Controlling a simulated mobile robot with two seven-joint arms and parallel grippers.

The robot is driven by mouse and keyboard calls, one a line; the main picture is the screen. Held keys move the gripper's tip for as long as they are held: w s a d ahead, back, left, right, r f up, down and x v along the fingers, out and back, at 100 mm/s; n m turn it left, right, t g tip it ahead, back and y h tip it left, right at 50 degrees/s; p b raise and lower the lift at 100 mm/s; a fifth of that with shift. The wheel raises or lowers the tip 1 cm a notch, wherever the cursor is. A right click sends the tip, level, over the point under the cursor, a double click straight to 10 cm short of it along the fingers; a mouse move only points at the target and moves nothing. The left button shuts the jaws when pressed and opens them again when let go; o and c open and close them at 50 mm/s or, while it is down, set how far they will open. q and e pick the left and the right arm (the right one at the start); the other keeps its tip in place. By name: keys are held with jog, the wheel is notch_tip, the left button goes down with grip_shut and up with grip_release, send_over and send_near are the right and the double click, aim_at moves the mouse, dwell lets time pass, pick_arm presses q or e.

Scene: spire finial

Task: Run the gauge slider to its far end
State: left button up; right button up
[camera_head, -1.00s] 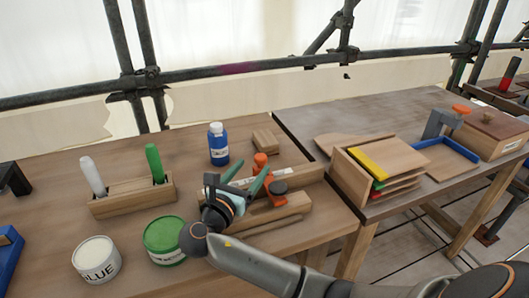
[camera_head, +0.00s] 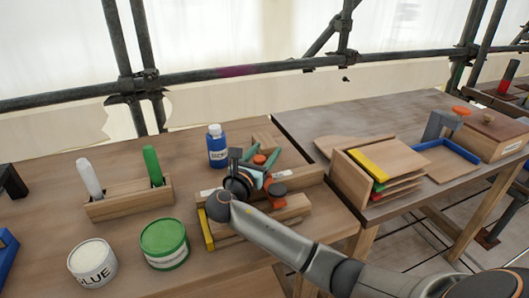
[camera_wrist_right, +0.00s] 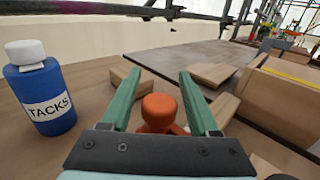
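The gauge is a low wooden fixture (camera_head: 296,213) on the near table, with a yellow strip (camera_head: 207,232) at its left end. An orange knob (camera_head: 259,159) stands behind, partly hidden by my right gripper (camera_head: 267,167). In the wrist view this orange knob (camera_wrist_right: 159,110) lies between the two green fingers of my right gripper (camera_wrist_right: 160,75), with gaps on both sides. The right gripper is open; contact does not show.
A blue TACKS bottle (camera_head: 217,147) and a wood block (camera_head: 265,140) stand close behind the gripper. A green tin (camera_head: 164,244), a white glue tub (camera_head: 94,263) and a marker holder (camera_head: 130,199) are left. A sorter with coloured slats (camera_head: 352,178) stands right.

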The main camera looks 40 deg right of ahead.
grip_shut()
jog(key=shift+f, duration=0.1)
dwell(1.0)
